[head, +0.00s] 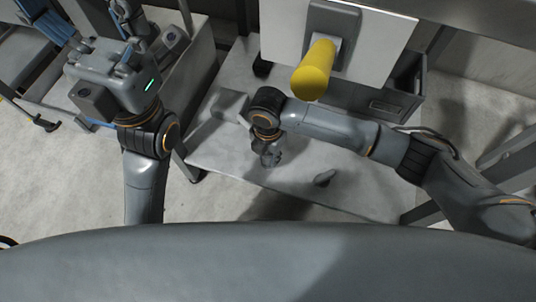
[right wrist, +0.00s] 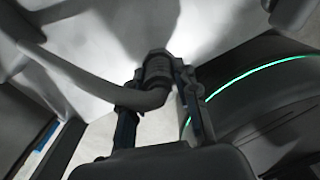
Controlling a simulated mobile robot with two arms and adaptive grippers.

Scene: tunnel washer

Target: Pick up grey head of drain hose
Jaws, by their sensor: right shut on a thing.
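The grey head of the drain hose (right wrist: 157,70) sits between the two fingers of my right gripper (head: 270,157) in the right wrist view. The fingers touch it from both sides and are shut on it. The grey hose (right wrist: 85,80) bends from the head and runs to the upper left of that view. In the head view my right gripper is small and points down over the pale flat surface; the hose head cannot be made out there. My left gripper (head: 92,28) is at the upper left of the head view, its blue-padded fingers spread apart with nothing seen between them.
A yellow cylinder (head: 313,72) sticks out from a white panel (head: 380,35) above my right forearm. A grey open bin (head: 408,95) is behind that arm.

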